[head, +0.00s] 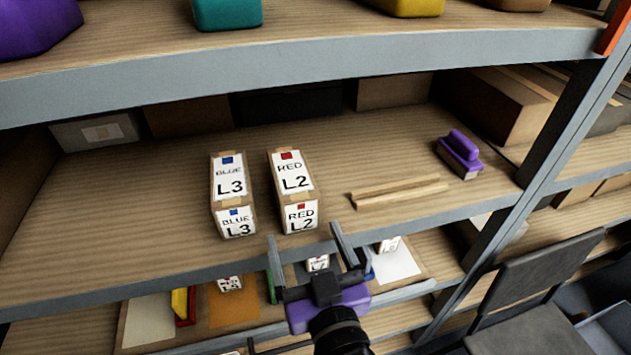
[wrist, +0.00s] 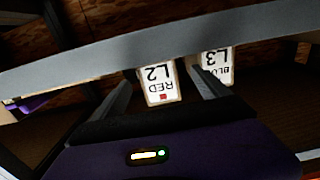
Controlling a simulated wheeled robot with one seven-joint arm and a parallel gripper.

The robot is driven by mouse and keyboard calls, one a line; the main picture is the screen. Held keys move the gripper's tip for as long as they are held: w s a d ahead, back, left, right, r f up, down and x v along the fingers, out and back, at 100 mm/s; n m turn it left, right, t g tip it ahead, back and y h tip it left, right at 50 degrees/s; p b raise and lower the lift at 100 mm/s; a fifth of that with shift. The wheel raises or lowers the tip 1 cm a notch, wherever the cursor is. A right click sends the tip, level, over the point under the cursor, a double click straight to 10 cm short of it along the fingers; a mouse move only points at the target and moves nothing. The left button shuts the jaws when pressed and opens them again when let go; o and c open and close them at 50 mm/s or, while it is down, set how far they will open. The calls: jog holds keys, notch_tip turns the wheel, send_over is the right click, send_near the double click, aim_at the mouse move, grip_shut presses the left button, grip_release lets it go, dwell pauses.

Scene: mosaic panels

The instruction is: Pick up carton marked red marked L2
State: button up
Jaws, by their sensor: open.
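The carton marked RED L2 (head: 293,187) stands on the middle shelf (head: 130,190), close to its front edge. It has a red square on its top and front labels. The carton marked BLUE L3 (head: 232,190) stands just left of it, with a narrow gap between them. My gripper (head: 305,240) is open and empty, in front of the shelf edge and just below the RED L2 carton. In the wrist view, the RED L2 carton (wrist: 160,82) appears upside down between the fingers (wrist: 158,95), beyond them, with the BLUE L3 carton (wrist: 217,66) to its right.
Wooden strips (head: 398,192) and a purple-handled brush (head: 461,154) lie right of the cartons. The grey shelf edge (head: 150,283) runs near my gripper. Another shelf edge (head: 300,55) is above. Lower boards hold small labelled cartons (head: 229,284). A grey post (head: 540,190) stands right.

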aim_at(297, 209)
jog(key=w+r, duration=0.1)
jog(key=w+a+r, duration=0.1)
jog(key=w+r, duration=0.1)
jog(key=shift+w+a+r, duration=0.2)
jog(key=shift+w+r, duration=0.05)
jog(key=shift+w+a, duration=0.1)
jog(key=shift+w, duration=0.3)
jog(key=shift+d+f+p+x, duration=0.15)
jog(key=shift+p+x, duration=0.25)
jog(key=shift+x, duration=0.75)
jog(key=shift+d+f+p+x, duration=0.1)
jog(key=shift+p+x, duration=0.3)
jog(key=shift+x, duration=0.75)
jog(key=shift+d+f+p+x, duration=0.15)
jog(key=shift+p+x, duration=0.25)
jog(key=shift+x, duration=0.8)
jog(key=shift+c, duration=0.4)
grip_shut()
jog(key=shift+r, duration=0.15)
